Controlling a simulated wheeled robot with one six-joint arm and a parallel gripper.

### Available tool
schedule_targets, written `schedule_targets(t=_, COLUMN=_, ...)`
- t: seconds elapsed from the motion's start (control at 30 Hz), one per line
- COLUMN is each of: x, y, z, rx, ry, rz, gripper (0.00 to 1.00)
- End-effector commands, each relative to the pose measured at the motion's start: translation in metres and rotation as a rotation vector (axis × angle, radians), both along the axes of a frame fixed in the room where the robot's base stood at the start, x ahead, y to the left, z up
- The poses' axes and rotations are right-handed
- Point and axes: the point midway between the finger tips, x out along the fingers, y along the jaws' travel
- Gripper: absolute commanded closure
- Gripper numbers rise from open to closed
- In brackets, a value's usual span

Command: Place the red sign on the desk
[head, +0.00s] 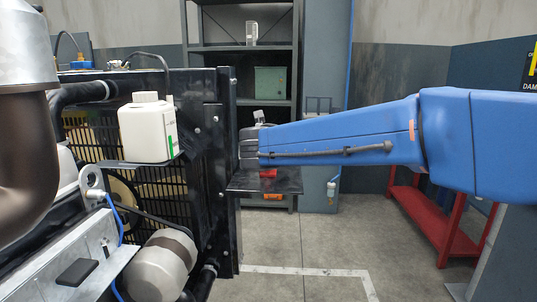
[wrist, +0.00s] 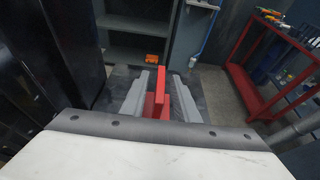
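The red sign shows in the wrist view (wrist: 162,92) as an upright red plate with a wider red part at its lower end. It stands between the two grey fingers of my gripper (wrist: 160,96). The frames do not clearly show whether both fingers press on it. In the head view only a small red patch of it (head: 268,173) shows below my gripper (head: 250,150), at a small dark flat surface (head: 285,182). I cannot tell whether the sign touches that surface or whether it is the desk. My blue arm reaches in from the right.
A diesel engine with a black radiator frame (head: 228,190) stands close on the left, with a white bottle (head: 147,128) on it. A grey shelf rack (head: 245,48) stands behind. A red metal frame (head: 430,215) stands right. Floor between is clear.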

Motion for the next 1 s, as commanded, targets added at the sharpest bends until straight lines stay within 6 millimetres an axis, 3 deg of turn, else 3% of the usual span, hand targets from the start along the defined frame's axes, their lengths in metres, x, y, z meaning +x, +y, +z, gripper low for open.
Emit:
schedule_targets(t=0.23, x=-0.015, y=0.001, z=0.009, rx=0.003, ry=-0.001, rz=0.002, gripper=0.72)
schedule_targets(t=0.7, x=-0.095, y=0.004, z=0.037, rx=0.001, ry=0.000, rz=0.003, gripper=0.72)
schedule_targets(t=1.0, x=-0.113, y=0.004, z=0.044, rx=0.000, ry=0.000, rz=0.000, gripper=0.72)
